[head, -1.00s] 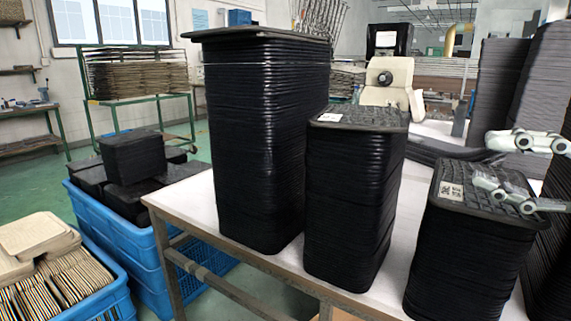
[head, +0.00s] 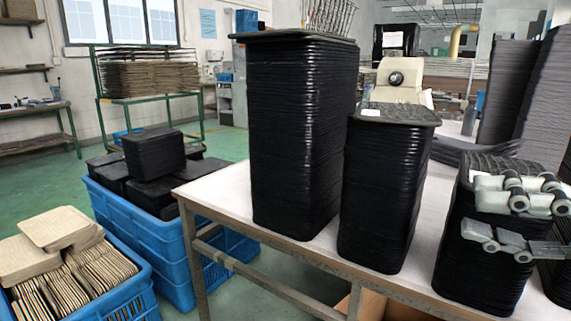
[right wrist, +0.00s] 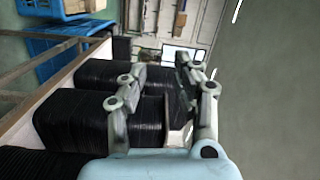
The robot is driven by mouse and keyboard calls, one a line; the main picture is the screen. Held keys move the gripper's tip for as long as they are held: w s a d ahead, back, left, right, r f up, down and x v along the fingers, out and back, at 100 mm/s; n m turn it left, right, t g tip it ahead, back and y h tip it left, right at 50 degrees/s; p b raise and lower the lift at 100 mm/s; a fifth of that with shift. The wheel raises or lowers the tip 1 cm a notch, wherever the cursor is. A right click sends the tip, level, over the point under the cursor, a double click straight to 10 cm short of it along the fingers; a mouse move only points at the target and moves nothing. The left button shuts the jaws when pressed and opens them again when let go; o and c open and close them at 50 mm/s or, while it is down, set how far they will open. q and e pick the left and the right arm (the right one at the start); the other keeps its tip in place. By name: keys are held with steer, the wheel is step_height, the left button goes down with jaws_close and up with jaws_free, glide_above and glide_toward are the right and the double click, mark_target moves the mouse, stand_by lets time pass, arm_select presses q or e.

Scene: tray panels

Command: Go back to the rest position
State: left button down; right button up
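My right gripper (head: 474,208) shows at the right of the head view, its two pale jointed fingers apart with nothing between them. It overlaps the top and upper side of the right-hand stack of black tray panels (head: 475,265); I cannot tell any contact. In the right wrist view the gripper (right wrist: 158,72) is also open and empty, with black stacks behind and left of its fingers. A tall black stack (head: 300,135) and a middle one (head: 382,195) stand upright on the table. My left gripper is in neither view.
The white-topped table (head: 215,190) has a metal frame. Blue crates hold black blocks (head: 155,155) and tan panels (head: 60,228) at the left. More dark stacks (head: 508,90) stand at the back right. Green floor (head: 40,190) is clear at the far left.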

steer(key=s+a+f+n+g+h, duration=0.2)
steer(key=s+f+n+h, duration=0.15)
steer(key=f, duration=0.45)
steer(key=s+a+f+n+g+h, duration=0.25)
steer(key=s+f+h, duration=0.2)
steer(key=f, duration=0.45)
steer(key=s+d+f+m+h, duration=0.1)
steer(key=s+d+f+h, duration=0.2)
steer(key=d+h, duration=0.25)
steer(key=s+d+f+m+h, duration=0.1)
steer(key=s+d+f+h, duration=0.25)
steer(key=d, duration=0.25)
step_height(320, 180, down, 26)
steer(key=s+d+g, duration=0.2)
steer(key=d, duration=0.1)
steer(key=s+f, duration=1.5)
steer(key=s, duration=0.3)
steer(key=shift+s+d+g, duration=0.15)
steer(key=shift+d+g, duration=0.2)
steer(key=shift+d, duration=0.1)
